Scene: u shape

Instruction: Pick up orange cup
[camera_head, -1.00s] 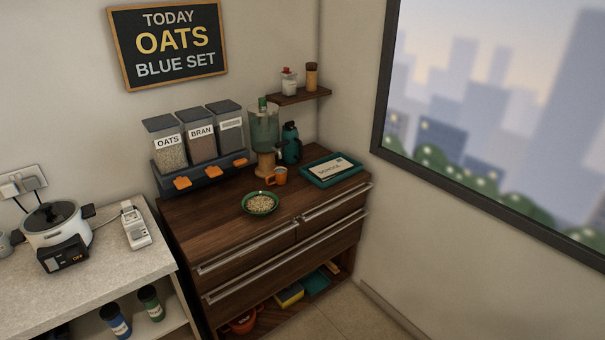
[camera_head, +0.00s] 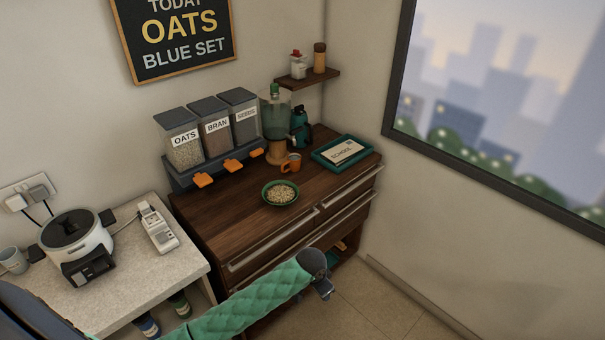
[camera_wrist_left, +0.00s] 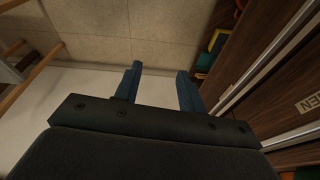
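The orange cup (camera_head: 291,163) stands upright on the dark wooden cabinet top in the head view, right of the blender-like dispenser and behind the green bowl. My left arm comes in from the lower left in a green quilted sleeve. Its gripper (camera_head: 325,289) is in front of the cabinet drawers, well short of the cup and lower than it. In the left wrist view the two blue fingers of this left gripper (camera_wrist_left: 156,85) are apart with nothing between them. The cup is not in the left wrist view. My right gripper is not in view.
A green bowl of oats (camera_head: 281,193) sits in front of the cup. A teal tray (camera_head: 347,151) lies to its right, and a green-topped dispenser (camera_head: 276,120) stands close on its left. The cabinet top (camera_head: 225,215) is bare at the front left. Drawer handles (camera_head: 272,244) stick out in front.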

